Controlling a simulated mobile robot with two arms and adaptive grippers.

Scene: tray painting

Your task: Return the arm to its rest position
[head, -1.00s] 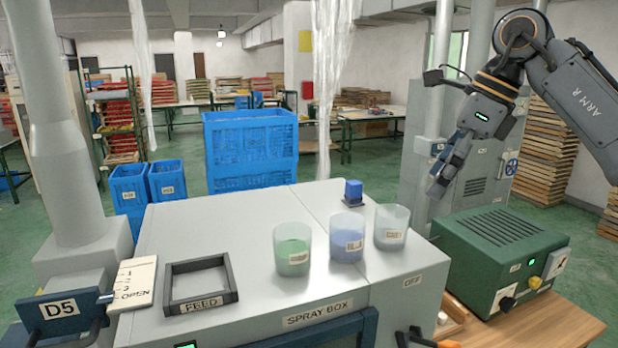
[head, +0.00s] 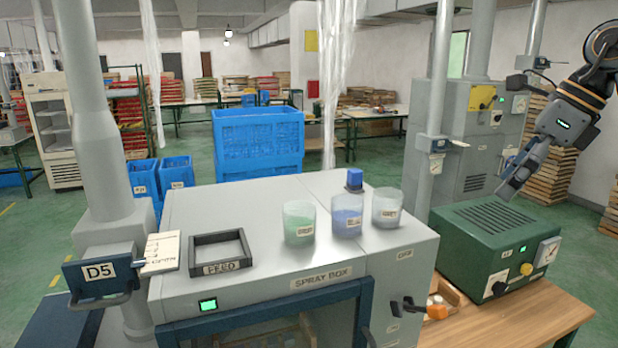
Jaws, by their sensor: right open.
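My right gripper (head: 512,186) is at the right of the head view, above and beside the green machine (head: 500,240). It points down and to the left, and its fingers hold nothing that I can see. The dark right arm reaches in from the upper right edge, with much of it cut off. My left gripper is not in view.
The spray box (head: 330,245) carries a dark FEED frame (head: 219,268), a green cup (head: 299,224), a blue cup (head: 347,215), a pale cup (head: 387,208) and a blue stopper (head: 354,179). Blue crates (head: 258,142) stand behind.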

